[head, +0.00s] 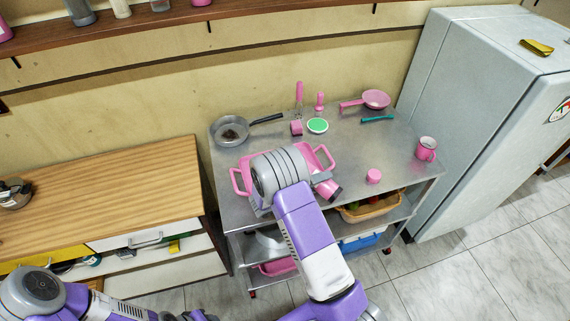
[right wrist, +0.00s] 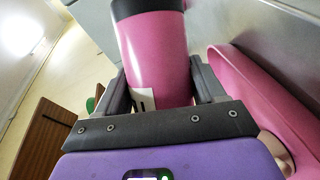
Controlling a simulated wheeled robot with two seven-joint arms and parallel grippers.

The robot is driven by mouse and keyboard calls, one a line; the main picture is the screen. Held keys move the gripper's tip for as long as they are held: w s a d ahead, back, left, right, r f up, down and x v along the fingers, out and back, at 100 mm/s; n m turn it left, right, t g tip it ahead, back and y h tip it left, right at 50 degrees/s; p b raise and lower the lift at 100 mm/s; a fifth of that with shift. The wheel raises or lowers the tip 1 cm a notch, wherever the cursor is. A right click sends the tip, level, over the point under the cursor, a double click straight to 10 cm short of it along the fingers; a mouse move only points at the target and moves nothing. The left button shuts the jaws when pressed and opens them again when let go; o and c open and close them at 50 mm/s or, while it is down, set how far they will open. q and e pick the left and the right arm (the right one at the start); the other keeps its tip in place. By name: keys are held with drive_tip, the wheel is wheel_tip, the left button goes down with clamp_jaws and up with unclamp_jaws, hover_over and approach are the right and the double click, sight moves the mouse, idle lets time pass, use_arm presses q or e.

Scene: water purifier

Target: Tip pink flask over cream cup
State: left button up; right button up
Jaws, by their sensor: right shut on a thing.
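My right gripper (head: 318,178) is shut on the pink flask (head: 329,190), above the front of the steel table. In the right wrist view the flask (right wrist: 157,52) lies between the two dark fingers, its black end away from the palm. I cannot clearly make out a cream cup. A cream rounded thing (right wrist: 274,150) shows partly beside the pink tray in the right wrist view; I cannot tell what it is. My left gripper (head: 188,316) is only partly in view at the bottom edge.
The pink tray (head: 239,182) is partly hidden by my right arm. A small pink container (head: 373,176) and a pink mug (head: 427,149) stand to the right. A pan (head: 229,131), a green-topped dish (head: 317,126) and a pink pan (head: 376,99) are farther back. The fridge (head: 480,120) bounds the right side.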

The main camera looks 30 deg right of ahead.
drive_tip(key=shift+w+a+r+n+p, duration=0.1)
drive_tip(key=shift+w+r+n+p, duration=0.25)
drive_tip(key=shift+r+p, duration=0.4)
idle(1.9)
